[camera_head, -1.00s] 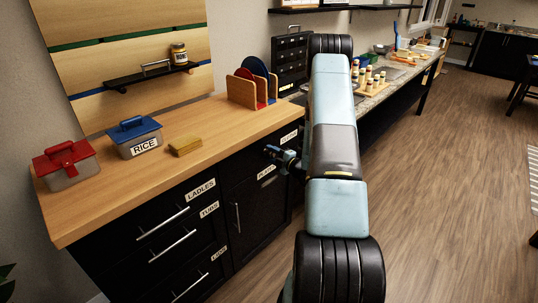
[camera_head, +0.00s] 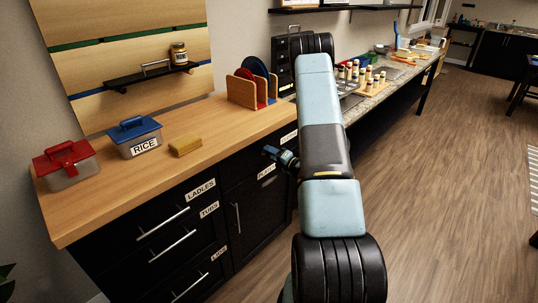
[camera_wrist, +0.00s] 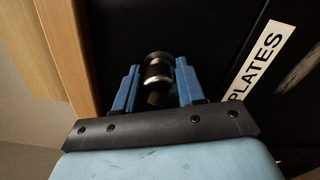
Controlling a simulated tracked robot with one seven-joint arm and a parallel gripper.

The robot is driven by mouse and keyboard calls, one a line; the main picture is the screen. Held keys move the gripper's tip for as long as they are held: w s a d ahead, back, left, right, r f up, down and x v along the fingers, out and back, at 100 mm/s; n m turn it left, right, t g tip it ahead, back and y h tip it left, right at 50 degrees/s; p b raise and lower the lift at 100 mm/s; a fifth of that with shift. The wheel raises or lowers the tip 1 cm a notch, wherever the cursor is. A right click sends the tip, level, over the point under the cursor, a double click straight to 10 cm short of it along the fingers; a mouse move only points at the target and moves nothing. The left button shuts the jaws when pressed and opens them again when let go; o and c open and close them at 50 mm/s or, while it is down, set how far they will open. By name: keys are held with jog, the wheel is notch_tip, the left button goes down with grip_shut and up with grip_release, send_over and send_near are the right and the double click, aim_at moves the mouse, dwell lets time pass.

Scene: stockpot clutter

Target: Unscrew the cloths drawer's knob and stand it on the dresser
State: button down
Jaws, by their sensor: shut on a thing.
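My gripper (camera_wrist: 157,84) is shut on a small round knob (camera_wrist: 158,70), dark with a bright metal band, which sits between the two blue fingers in the wrist view. A dark front lies behind the knob; I cannot tell whether the knob still touches it. In the head view my gripper (camera_head: 273,155) is at the dark front of the dresser (camera_head: 110,196), below its wooden top. The label at the upper right drawer (camera_head: 289,137) is partly hidden by my arm. The knob is too small to make out in the head view.
On the dresser top stand a red-lidded box (camera_head: 68,166), a blue-lidded RICE box (camera_head: 135,138), a yellow sponge (camera_head: 185,146) and a plate rack (camera_head: 248,92). The wood between sponge and rack is clear. A PLATES label (camera_wrist: 262,58) is right of my gripper.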

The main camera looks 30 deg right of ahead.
jog(key=shift+n, duration=0.6)
jog(key=c, duration=0.6)
grip_release()
jog(key=m, duration=0.6)
jog(key=shift+m, duration=0.3)
jog(key=m, duration=0.5)
jog(key=shift+f, duration=0.1)
jog(key=m, duration=1.1)
jog(key=shift+a, duration=0.1)
